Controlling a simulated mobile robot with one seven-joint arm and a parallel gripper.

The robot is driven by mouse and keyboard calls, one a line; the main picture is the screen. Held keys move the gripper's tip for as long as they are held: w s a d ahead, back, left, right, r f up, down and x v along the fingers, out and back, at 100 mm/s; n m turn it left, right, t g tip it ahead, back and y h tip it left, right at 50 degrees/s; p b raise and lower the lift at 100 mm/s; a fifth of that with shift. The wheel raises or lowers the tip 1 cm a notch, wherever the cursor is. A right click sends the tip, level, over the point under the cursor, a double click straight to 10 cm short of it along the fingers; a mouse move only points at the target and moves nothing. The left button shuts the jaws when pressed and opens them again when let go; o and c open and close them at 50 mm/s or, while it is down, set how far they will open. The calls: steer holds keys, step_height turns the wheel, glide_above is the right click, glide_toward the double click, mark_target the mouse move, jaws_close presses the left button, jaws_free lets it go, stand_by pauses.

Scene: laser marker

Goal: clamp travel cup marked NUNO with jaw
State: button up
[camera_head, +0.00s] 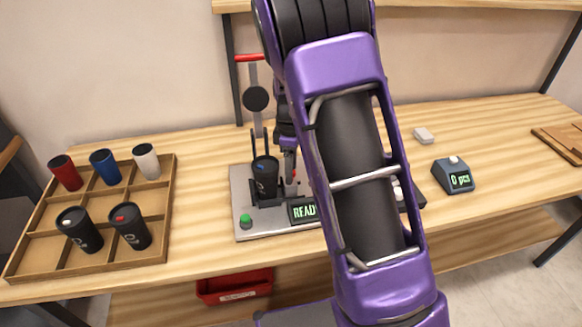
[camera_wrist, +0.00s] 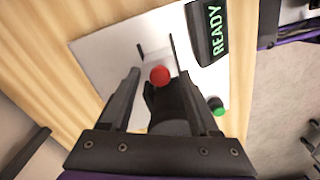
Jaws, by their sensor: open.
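A black travel cup (camera_head: 265,172) stands in the dark jaw fixture on the grey plate (camera_head: 241,190) of the laser marker. Its pale lettering is too small to read, and I cannot tell whether the jaw is closed on it. A red ball knob (camera_wrist: 160,76) shows in the wrist view, with a dark round body (camera_wrist: 175,108) below it. My gripper (camera_wrist: 159,74) is open, its two fingers on either side of the knob. In the head view my gripper is mostly hidden behind my arm, just right of the cup.
A wooden compartment tray (camera_head: 168,200) at left holds red, blue, white and two black cups. The READY display (camera_head: 303,211) and green button (camera_head: 246,220) sit at the plate's front. A counter box (camera_head: 454,176) stands at right. A red bin (camera_head: 234,287) is below.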

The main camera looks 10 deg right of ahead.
steer(key=shift+c, duration=0.4)
jaws_close()
stand_by(0.9)
